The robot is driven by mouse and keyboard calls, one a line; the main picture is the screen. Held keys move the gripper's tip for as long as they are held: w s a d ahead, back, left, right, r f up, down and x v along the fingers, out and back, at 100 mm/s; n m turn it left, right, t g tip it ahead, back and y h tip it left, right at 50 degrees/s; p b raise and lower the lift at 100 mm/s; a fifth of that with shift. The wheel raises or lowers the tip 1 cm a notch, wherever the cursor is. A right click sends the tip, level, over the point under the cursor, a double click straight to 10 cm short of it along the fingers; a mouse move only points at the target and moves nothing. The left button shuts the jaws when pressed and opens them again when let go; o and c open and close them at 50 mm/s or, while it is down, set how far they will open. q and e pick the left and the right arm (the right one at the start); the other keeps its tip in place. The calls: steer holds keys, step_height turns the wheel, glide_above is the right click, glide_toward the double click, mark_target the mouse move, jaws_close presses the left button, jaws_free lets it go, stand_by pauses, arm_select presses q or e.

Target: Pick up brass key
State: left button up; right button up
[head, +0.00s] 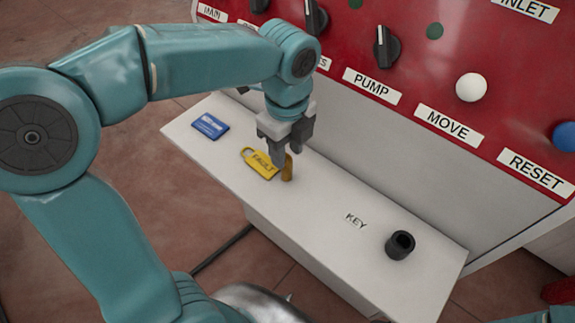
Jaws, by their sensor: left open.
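The upper part of the piece is partly hidden by the gripper. My right gripper is not in view.
A black round socket (400,245) stands at the shelf's right end by the word KEY. A blue card (210,126) lies at the left end. A red panel (440,60) with knobs and buttons rises behind.

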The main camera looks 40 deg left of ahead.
mark_target(287, 167)
arm_select(q)
step_height(287, 167, down, 2)
steer(key=shift+s+a+f, duration=0.1)
jaws_close()
